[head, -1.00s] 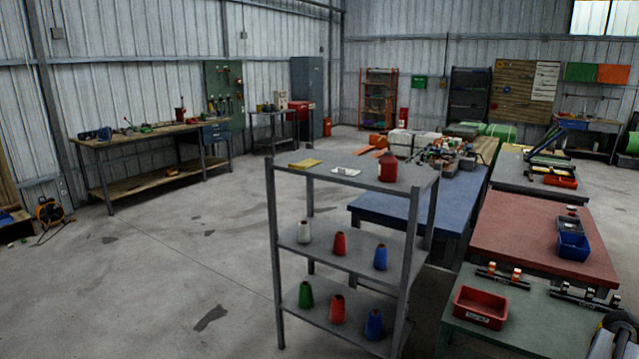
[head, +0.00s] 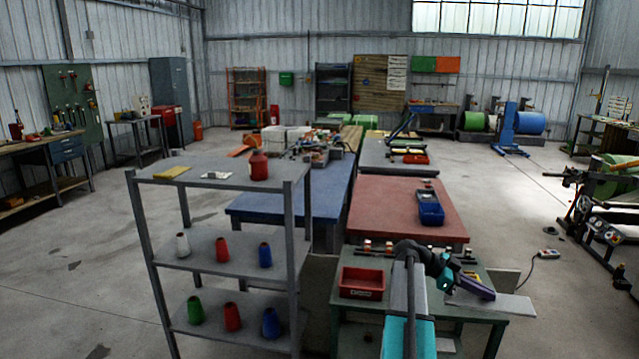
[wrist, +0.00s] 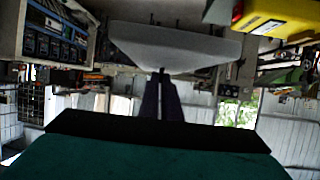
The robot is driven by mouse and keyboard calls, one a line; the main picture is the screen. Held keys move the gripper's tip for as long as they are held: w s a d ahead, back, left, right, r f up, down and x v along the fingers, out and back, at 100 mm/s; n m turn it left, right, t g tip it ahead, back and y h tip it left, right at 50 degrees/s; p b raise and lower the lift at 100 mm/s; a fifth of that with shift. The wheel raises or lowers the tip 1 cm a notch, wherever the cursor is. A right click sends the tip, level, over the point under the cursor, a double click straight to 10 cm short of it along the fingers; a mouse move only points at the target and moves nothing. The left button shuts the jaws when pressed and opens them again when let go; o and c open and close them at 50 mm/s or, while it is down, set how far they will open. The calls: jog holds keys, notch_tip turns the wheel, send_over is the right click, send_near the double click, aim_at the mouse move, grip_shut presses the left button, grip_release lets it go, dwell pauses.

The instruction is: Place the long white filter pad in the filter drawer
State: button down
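The long white filter pad (head: 510,304) shows as a pale flat strip at the right of the green table in the head view. It fills the upper middle of the wrist view (wrist: 175,45). My gripper (head: 488,292) has purple fingers that meet the pad's edge, and they look closed on it. In the wrist view the fingers (wrist: 162,76) come together at the pad's lower edge. The pad appears held above the green table, partly covered by the gripper. I cannot make out the filter drawer in either view.
A red bin (head: 362,283) sits on the green table (head: 455,311). A grey shelf (head: 222,243) with several coloured cones stands to the left. A red table (head: 385,205) with a blue bin (head: 430,208) is behind. Open floor lies to the right, before a machine (head: 605,215).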

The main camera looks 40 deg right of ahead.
jog(key=w+a+r+n+t+h, duration=0.1)
jog(key=w+a+n+t+h, duration=0.3)
jog(key=w+a, duration=1.15)
jog(key=w+a+r+n+t+h, duration=0.1)
jog(key=w+a+n+t, duration=0.55)
jog(key=w+a, duration=0.95)
jog(key=w+a+r+n+t+y, duration=0.15)
jog(key=w+a+n+t, duration=0.3)
jog(key=a, duration=0.55)
jog(key=w+a+r+n+t+y, duration=0.1)
jog(key=w+a+n+t+y, duration=0.2)
jog(key=w+a, duration=0.45)
jog(key=w+a+r+n+t+y, duration=0.2)
jog(key=w+a+n+t, duration=0.2)
jog(key=a, duration=0.7)
jog(key=w+a+r+n+t+y, duration=0.2)
jog(key=w+a+r+n+y, duration=0.1)
jog(key=a+r+n+y, duration=0.3)
jog(key=shift+a+r+n+y, duration=0.3)
jog(key=shift+a+y, duration=0.05)
jog(key=shift+a, duration=0.45)
jog(key=shift+d, duration=0.15)
